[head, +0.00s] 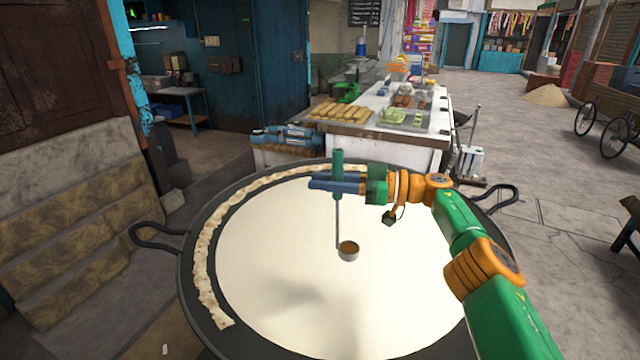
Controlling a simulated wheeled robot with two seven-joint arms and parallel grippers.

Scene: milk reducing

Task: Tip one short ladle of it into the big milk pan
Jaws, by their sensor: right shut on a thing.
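The big milk pan (187,270) is a wide dark pan with two loop handles, filled with cream-white milk (300,230). My right gripper (338,186) is over the pan, shut on the green handle of a short ladle (338,222). The ladle hangs upright, its small round cup (348,256) low over the middle of the milk. The inside of the cup looks brown; I cannot tell if that is a liquid or the cup itself. I cannot tell whether the cup touches the milk. My left gripper is out of view.
A pale, crusty strip (205,260) lines the pan's left and far inner edge. Behind the pan stands a white counter (385,155) with food trays (345,112) and blue items (285,138) at its near left end. Stone steps (70,220) are at the left. Paving is open at the right.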

